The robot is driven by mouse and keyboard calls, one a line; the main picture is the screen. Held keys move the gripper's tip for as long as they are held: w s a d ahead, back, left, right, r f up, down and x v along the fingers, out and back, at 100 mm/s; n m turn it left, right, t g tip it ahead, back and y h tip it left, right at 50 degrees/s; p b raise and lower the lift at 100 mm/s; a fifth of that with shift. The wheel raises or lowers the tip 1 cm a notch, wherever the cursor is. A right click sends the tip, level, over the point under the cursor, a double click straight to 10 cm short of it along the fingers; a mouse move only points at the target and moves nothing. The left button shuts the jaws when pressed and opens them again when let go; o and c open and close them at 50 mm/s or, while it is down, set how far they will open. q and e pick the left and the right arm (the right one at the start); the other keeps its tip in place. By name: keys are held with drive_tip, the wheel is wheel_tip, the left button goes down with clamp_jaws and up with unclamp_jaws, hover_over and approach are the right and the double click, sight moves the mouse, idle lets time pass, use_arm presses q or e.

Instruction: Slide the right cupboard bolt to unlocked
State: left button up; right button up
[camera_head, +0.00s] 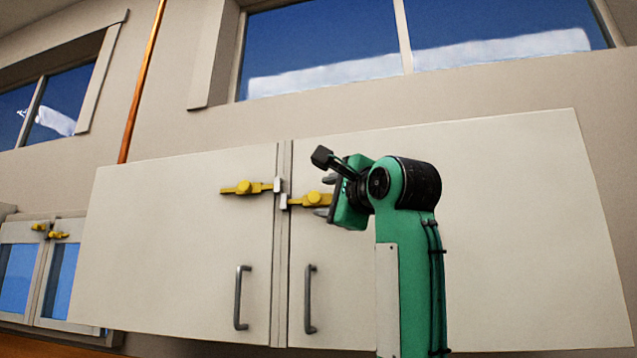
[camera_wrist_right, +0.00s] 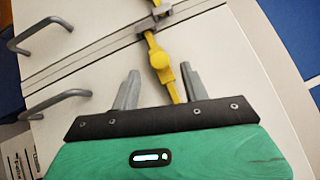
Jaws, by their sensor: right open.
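The right cupboard bolt (camera_head: 313,199) is a yellow bar with a round knob on the right white door. Its left end reaches a grey catch (camera_head: 284,201) by the door seam. My right gripper (camera_head: 323,196) is open at this bolt, one finger above and one below the bar. In the right wrist view the yellow bolt (camera_wrist_right: 160,61) runs between the two grey fingers (camera_wrist_right: 160,72); its knob lies around the fingertips, with gaps on both sides. The gripper hides the bolt's right end in the head view. My left gripper is out of view.
A matching yellow bolt (camera_head: 245,187) is on the left door, close to the seam. Two grey handles (camera_head: 240,298) (camera_head: 310,300) stand out lower on the doors. A smaller glass-fronted cupboard (camera_head: 40,265) is at far left. Windows are above.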

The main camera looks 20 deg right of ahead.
sight(318, 198)
drive_tip(key=p+x, duration=0.1)
drive_tip(key=x, duration=0.2)
drive_tip(key=shift+w+r+p, duration=0.1)
drive_tip(key=shift+p, duration=0.2)
drive_tip(key=shift+w, duration=0.35)
drive_tip(key=shift+s, duration=0.1)
clamp_jaws()
